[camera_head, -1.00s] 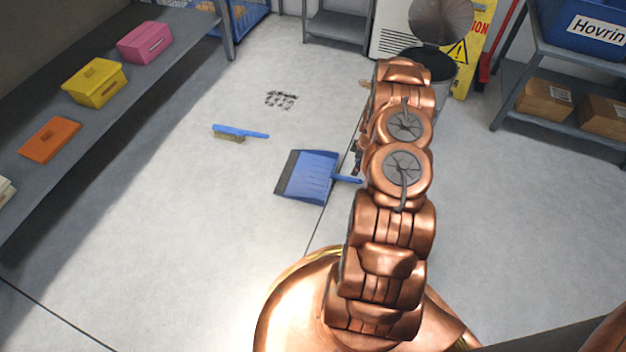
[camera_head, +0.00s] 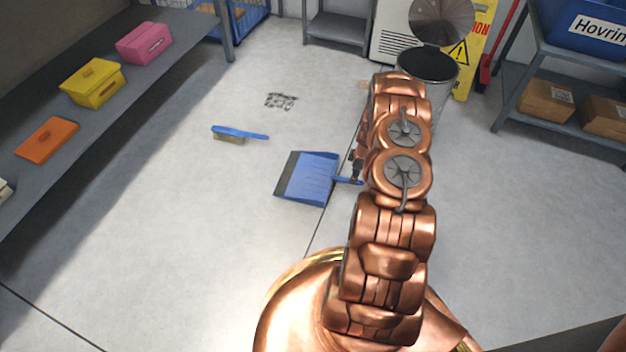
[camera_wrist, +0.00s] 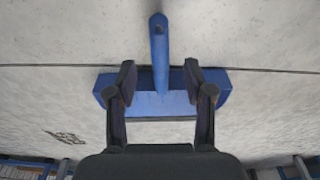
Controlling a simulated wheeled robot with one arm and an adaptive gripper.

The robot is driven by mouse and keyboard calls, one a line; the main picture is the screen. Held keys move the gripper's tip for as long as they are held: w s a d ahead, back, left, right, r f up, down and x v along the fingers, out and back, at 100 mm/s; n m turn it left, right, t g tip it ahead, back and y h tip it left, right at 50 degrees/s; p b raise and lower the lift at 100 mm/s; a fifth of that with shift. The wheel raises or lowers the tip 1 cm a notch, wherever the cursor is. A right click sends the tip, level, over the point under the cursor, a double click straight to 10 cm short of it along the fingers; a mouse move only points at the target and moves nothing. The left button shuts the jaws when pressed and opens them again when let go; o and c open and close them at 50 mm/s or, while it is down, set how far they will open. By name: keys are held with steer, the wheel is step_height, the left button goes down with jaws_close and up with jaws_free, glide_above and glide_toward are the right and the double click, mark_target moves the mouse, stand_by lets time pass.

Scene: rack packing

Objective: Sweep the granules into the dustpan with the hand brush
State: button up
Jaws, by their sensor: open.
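The blue dustpan (camera_head: 308,178) lies on the floor left of my arm, its dark lip facing left and its handle (camera_head: 346,180) pointing right. In the wrist view my gripper (camera_wrist: 158,78) is open, with one finger on each side of the dustpan's handle (camera_wrist: 159,45). I cannot tell how far above the handle the fingers are. The blue hand brush (camera_head: 240,133) lies on the floor left of the dustpan, tan bristles showing along its near side. The dark granules (camera_head: 281,101) lie in a small patch beyond the brush; they also show in the wrist view (camera_wrist: 66,136).
A grey shelf (camera_head: 110,95) with pink, yellow and orange boxes runs along the left. A bin (camera_head: 427,66) stands beyond my arm, near a yellow sign (camera_head: 478,45). A shelf with cardboard boxes (camera_head: 546,98) is at right. The floor around the brush is clear.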

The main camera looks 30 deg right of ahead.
steer(key=shift+w+a+f+p, duration=0.15)
steer(key=shift+f+p, duration=0.05)
steer(key=shift+f, duration=0.9)
steer(key=shift+w+a+f+p, duration=0.1)
steer(key=shift+f+p, duration=0.05)
steer(key=shift+f, duration=0.9)
jaws_close()
steer(key=shift+r, duration=0.15)
step_height(320, 180, up, 12)
steer(key=p, duration=0.5)
